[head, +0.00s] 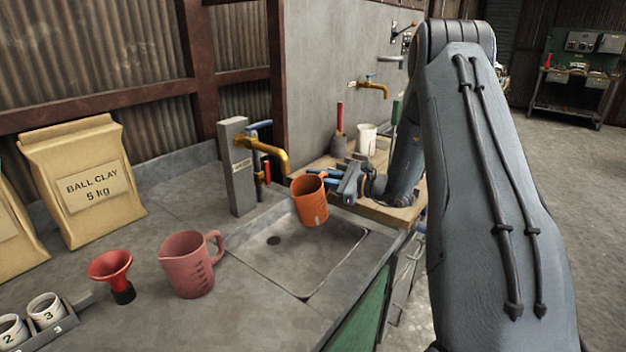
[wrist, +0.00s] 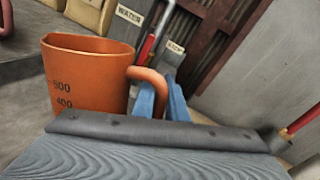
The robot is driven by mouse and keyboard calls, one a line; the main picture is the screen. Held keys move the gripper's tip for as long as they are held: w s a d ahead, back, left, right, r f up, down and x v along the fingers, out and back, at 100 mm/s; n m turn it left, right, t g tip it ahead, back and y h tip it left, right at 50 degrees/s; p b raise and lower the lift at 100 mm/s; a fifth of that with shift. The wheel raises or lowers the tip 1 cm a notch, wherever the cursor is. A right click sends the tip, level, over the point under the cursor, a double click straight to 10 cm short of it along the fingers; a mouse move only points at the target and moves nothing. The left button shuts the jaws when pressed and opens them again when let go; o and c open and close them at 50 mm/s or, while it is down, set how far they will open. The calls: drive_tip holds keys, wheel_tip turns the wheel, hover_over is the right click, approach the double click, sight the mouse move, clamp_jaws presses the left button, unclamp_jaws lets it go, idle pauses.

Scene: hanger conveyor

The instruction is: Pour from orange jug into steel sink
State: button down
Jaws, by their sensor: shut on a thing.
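The orange jug (head: 309,201) hangs in the air above the steel sink (head: 270,262), slightly tilted. My gripper (head: 340,190) reaches in from the right and is shut on the jug's handle. In the wrist view the jug (wrist: 88,75) shows its 500 and 400 marks, and blue fingers (wrist: 160,98) of my gripper are at its handle. The sink is a shallow basin with a dark drain. No stream is visible from the jug, and its contents are hidden.
A brass tap (head: 265,150) on a grey post stands behind the sink. A pink jug (head: 190,264) and red funnel (head: 112,274) stand on the counter at left. Clay bags (head: 85,180) stand farther back. A white cup (head: 366,139) is on the wooden board at right.

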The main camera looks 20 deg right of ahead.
drive_tip(key=shift+r+n, duration=0.4)
drive_tip(key=shift+n, duration=0.1)
drive_tip(key=shift+r, duration=0.1)
drive_tip(key=shift+r+n, duration=0.2)
drive_tip(key=shift+n, duration=0.3)
drive_tip(key=shift+r, duration=0.1)
drive_tip(key=shift+s+r+n+h, duration=0.1)
drive_tip(key=shift+r+n+h, duration=0.2)
drive_tip(key=shift+n, duration=0.3)
drive_tip(key=shift+a+b, duration=0.1)
drive_tip(key=shift+b, duration=0.2)
drive_tip(key=shift+a+r+n, duration=0.1)
drive_tip(key=shift+r+n, duration=0.1)
drive_tip(key=shift+n, duration=0.3)
